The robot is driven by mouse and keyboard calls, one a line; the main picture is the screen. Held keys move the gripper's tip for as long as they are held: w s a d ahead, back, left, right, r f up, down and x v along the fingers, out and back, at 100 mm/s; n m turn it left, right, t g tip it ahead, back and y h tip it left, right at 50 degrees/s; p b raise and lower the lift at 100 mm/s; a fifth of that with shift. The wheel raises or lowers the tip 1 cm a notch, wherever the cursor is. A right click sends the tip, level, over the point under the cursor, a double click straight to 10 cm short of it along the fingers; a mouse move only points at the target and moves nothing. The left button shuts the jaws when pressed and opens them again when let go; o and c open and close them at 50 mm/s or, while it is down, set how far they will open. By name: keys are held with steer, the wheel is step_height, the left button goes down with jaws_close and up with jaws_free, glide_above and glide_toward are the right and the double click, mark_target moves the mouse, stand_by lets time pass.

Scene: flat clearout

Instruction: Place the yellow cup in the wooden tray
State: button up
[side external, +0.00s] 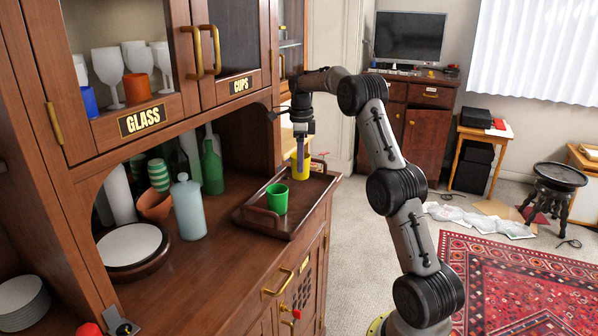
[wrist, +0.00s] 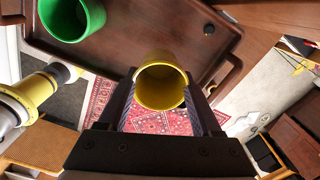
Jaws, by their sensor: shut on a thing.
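The yellow cup (side external: 302,167) is in my gripper (side external: 300,158) at the far right end of the wooden tray (side external: 262,226). In the wrist view the yellow cup (wrist: 162,84) sits between both fingers of my gripper (wrist: 163,98), its open rim toward the camera. The wooden tray (wrist: 150,30) shows behind it. In the side view the cup overlaps the tray's inside. I cannot tell whether its base touches the tray floor. A green cup (side external: 277,198) stands upright in the tray, and it shows at the upper left of the wrist view (wrist: 70,18).
The tray stands on the cabinet counter (side external: 205,275) near its right edge. Left of it are a pale blue bottle (side external: 188,208), a green bottle (side external: 212,168) and a round white-topped thing (side external: 133,246). Cabinet doors overhang the counter. The counter front is clear.

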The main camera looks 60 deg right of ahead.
steer(key=shift+w+d+f, duration=0.4)
steer(key=shift+w+f, duration=0.05)
steer(key=shift+f, duration=1.8)
steer(key=o, duration=1.4)
steer(key=shift+f, duration=0.15)
steer(key=shift+o, duration=0.2)
